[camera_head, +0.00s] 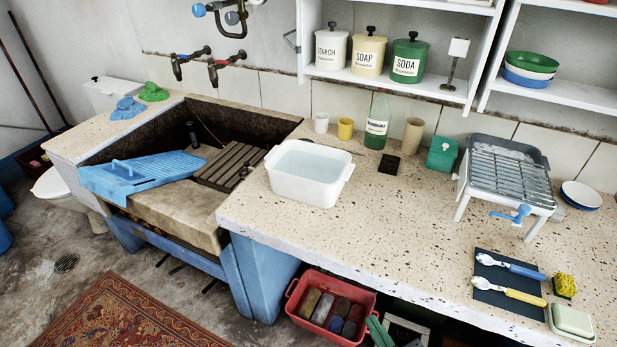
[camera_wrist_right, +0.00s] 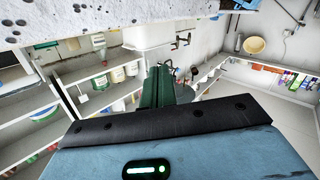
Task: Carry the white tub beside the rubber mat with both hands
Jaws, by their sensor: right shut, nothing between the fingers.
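The white tub (camera_head: 310,173) stands upright on the speckled counter, right of the sink, with a handle at each end. It also shows upside down in the right wrist view (camera_wrist_right: 148,36). A dark mat (camera_head: 487,296), which looks like the rubber mat, lies near the counter's front right, with a blue-handled and a yellow-handled brush on it. My right gripper's green fingers (camera_wrist_right: 165,86) are shut and empty, apart from the tub. They seem to show low in front of the counter in the head view (camera_head: 376,328). My left gripper is not in view.
A draining rack (camera_head: 508,170) stands behind the mat. A green bottle (camera_head: 377,122), cups and a small dark square (camera_head: 388,164) are behind and right of the tub. Bare counter (camera_head: 400,225) lies between tub and mat. A red crate (camera_head: 330,310) sits below the edge.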

